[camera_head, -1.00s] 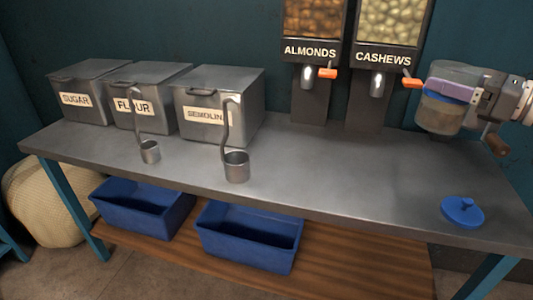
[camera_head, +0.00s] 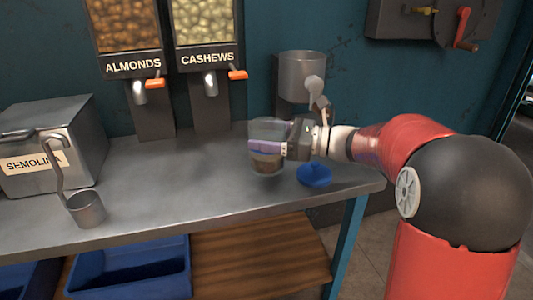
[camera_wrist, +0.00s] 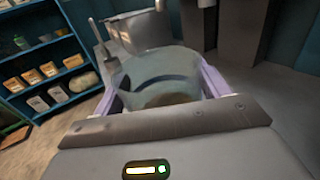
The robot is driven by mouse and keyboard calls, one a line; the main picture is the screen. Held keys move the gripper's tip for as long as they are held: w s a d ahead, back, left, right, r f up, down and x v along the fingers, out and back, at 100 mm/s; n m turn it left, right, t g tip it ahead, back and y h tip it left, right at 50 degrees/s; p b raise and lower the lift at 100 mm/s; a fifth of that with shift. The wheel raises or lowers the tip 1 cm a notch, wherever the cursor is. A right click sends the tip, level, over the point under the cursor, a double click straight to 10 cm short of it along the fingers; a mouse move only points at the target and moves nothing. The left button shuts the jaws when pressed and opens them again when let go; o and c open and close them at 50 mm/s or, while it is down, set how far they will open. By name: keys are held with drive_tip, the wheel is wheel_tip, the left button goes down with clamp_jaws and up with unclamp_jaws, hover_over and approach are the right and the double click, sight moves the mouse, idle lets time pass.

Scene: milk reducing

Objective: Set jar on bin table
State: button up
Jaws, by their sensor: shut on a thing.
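The jar (camera_head: 266,133) is clear with a brown content low inside. My gripper (camera_head: 283,147) is shut around the jar's side, with its purple fingers on the glass. In the wrist view the jar (camera_wrist: 160,75) sits between both fingers, and my gripper (camera_wrist: 160,85) spans it. The jar is upright over the right part of the metal bin table (camera_head: 215,165); I cannot tell whether its base touches the top. A blue lid (camera_head: 315,174) with a knob lies on the table just right of the jar.
The semolina bin (camera_head: 50,145) and a metal scoop (camera_head: 86,207) stand at left. Almond (camera_head: 133,65) and cashew (camera_head: 207,60) dispensers stand at the back. A metal hopper (camera_head: 302,75) is behind my gripper. The table's middle is clear.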

drive_tip(key=shift+f, duration=2.25)
drive_tip(key=o, duration=1.2)
drive_tip(key=shift+f, duration=0.1)
